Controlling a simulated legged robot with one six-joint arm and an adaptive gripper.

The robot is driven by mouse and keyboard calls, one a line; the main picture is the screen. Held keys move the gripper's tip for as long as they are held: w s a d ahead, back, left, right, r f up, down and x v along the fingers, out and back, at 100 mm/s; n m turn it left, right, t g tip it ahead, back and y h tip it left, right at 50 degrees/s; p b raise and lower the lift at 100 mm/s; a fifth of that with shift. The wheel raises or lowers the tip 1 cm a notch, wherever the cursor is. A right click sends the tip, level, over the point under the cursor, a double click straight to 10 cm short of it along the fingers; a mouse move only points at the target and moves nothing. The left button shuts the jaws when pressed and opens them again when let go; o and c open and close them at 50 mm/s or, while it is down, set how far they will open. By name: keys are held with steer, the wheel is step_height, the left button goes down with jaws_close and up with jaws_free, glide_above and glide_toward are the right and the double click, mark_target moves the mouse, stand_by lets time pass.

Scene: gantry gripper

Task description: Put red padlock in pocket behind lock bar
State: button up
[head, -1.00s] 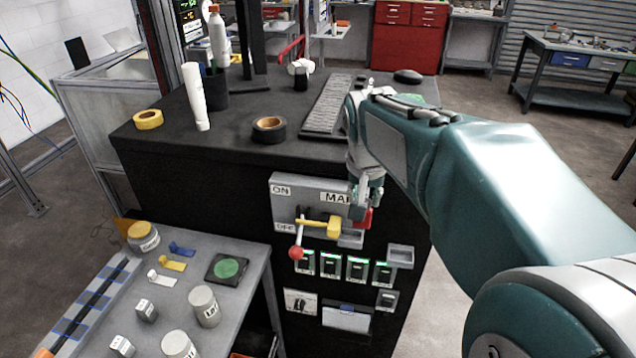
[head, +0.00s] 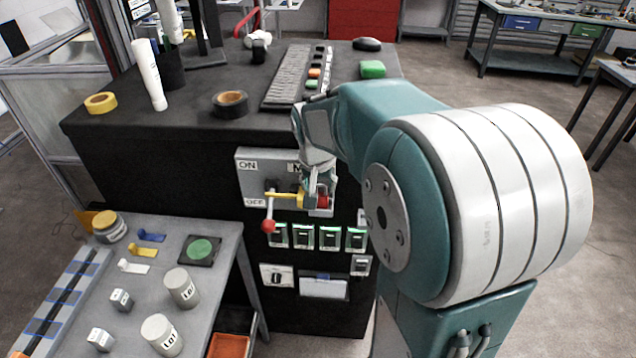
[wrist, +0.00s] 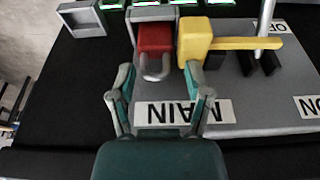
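The red padlock (wrist: 155,38) sits in or at the grey pocket (wrist: 150,14) on the panel, with its grey shackle towards me in the wrist view. It also shows in the head view (head: 322,202), partly hidden by my gripper (head: 313,188). The yellow lock bar (wrist: 195,42) is right beside the padlock, to its right in the wrist view; in the head view the bar (head: 285,200) runs left from it. My gripper (wrist: 157,74) is open, its fingers apart on both sides of the padlock and shackle, with visible gaps. How deep the padlock sits is unclear.
The lever with a red knob (head: 268,226) hangs at the panel's left. Green-lit modules (head: 304,237) sit below it. An empty grey holder (wrist: 83,18) is at the wrist view's upper left. A side table (head: 215,234) with jars stands at left.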

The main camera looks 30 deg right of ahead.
steer(key=shift+d, duration=0.55)
steer(key=v, duration=1.2)
steer(key=s+a+f+n+t+y, duration=0.1)
steer(key=s+a+f+n, duration=0.1)
steer(key=s+a, duration=0.3)
steer(key=s+a+f+n+t, duration=0.2)
steer(key=s+a, duration=0.4)
steer(key=s, duration=0.5)
steer(key=f+n, duration=0.1)
steer(key=n, duration=0.1)
steer(key=shift+s+n+y, duration=0.15)
steer(key=shift+n+y, duration=0.25)
steer(key=shift+a, duration=0.15)
